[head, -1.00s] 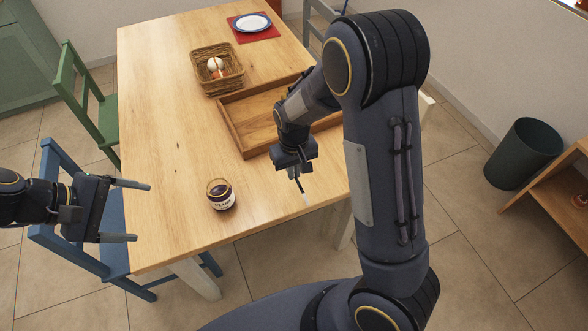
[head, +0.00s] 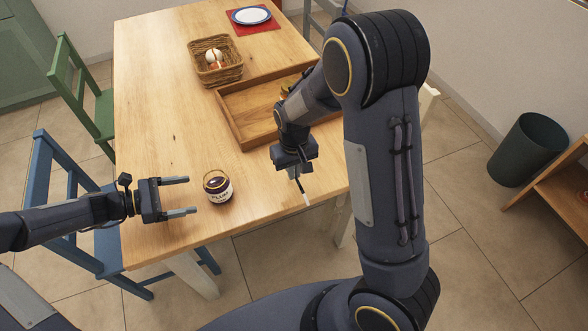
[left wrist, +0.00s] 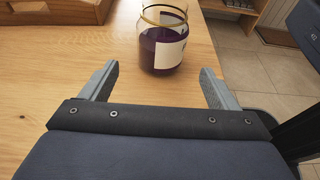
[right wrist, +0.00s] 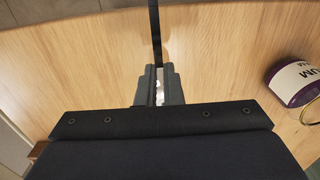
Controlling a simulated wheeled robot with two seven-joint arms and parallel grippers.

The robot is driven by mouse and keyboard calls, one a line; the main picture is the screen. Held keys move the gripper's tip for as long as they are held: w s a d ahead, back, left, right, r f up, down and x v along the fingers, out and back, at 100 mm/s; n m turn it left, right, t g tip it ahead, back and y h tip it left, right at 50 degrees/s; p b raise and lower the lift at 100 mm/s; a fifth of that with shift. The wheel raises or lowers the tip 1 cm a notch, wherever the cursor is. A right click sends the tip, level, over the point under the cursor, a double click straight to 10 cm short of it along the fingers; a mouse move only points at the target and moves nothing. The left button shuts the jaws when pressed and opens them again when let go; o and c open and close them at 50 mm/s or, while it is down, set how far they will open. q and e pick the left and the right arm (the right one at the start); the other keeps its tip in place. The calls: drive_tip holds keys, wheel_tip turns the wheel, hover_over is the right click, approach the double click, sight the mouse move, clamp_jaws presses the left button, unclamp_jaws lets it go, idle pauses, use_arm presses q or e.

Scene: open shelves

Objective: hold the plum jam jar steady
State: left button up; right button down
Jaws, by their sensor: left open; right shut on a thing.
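The plum jam jar (head: 218,190) stands upright near the table's front edge, with dark purple contents and a white label. It also shows in the left wrist view (left wrist: 160,48) and at the right edge of the right wrist view (right wrist: 293,84). My left gripper (head: 192,196) is open just left of the jar, its fingers pointing at it. The jar stands ahead of the fingertips, between their lines and apart from them. My right gripper (right wrist: 159,72) is shut on a thin dark utensil (right wrist: 155,32), right of the jar.
A wooden tray (head: 230,122) lies behind the jar, with a small item partly hidden by my right arm. A wicker basket (head: 222,74) with eggs and a plate (head: 251,15) on a red mat stand farther back. A blue chair (head: 52,170) is at the left. The table's left middle is clear.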

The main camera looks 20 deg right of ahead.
sight(209, 191)
use_arm(q)
drive_tip(key=b+x, duration=0.1)
drive_tip(key=x, duration=0.6)
drive_tip(key=shift+d+f+b, duration=0.1)
drive_tip(key=shift+f+b, duration=0.05)
drive_tip(key=shift+b, duration=0.25)
use_arm(e)
wheel_tip(209, 191, down, 2)
use_arm(q)
drive_tip(key=shift+x, duration=0.75)
use_arm(e)
drive_tip(key=shift+f, duration=0.2)
use_arm(q)
drive_tip(key=shift+c, duration=0.4)
drive_tip(key=c, duration=0.6)
drive_tip(key=shift+c, duration=0.2)
